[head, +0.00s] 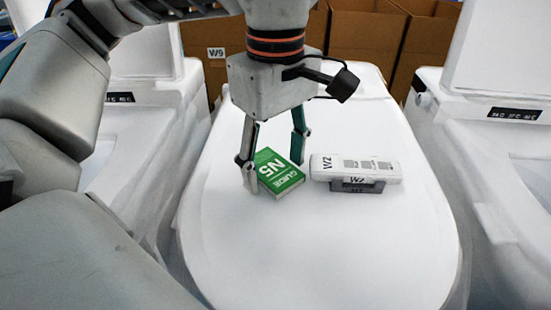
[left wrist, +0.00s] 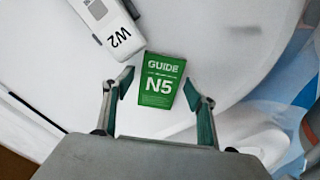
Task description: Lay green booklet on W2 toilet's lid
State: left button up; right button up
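The green booklet (head: 280,172), marked GUIDE N5, lies flat on the closed white lid (head: 320,245) of the middle toilet. It also shows in the left wrist view (left wrist: 161,80). My left gripper (head: 274,172) is low over the lid and open, with one finger on each side of the booklet. In the left wrist view, the fingertips (left wrist: 158,90) stand apart with small gaps to the booklet's sides. My right gripper is not in view.
Another white toilet stands on the left (head: 140,125) and one on the right (head: 500,170), each with a dark label strip. Cardboard boxes (head: 365,38) stand behind the middle toilet, one labelled W9. The front of the middle lid is clear.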

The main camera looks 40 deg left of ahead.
aim_at(275, 170)
pick_arm(q)
jog(key=shift+r, duration=0.1)
jog(key=shift+r, duration=0.3)
notch_tip(275, 170, up, 12)
jog(key=p, duration=0.2)
jog(key=shift+f+p, duration=0.2)
jog(key=shift+p, duration=0.1)
dwell(0.3)
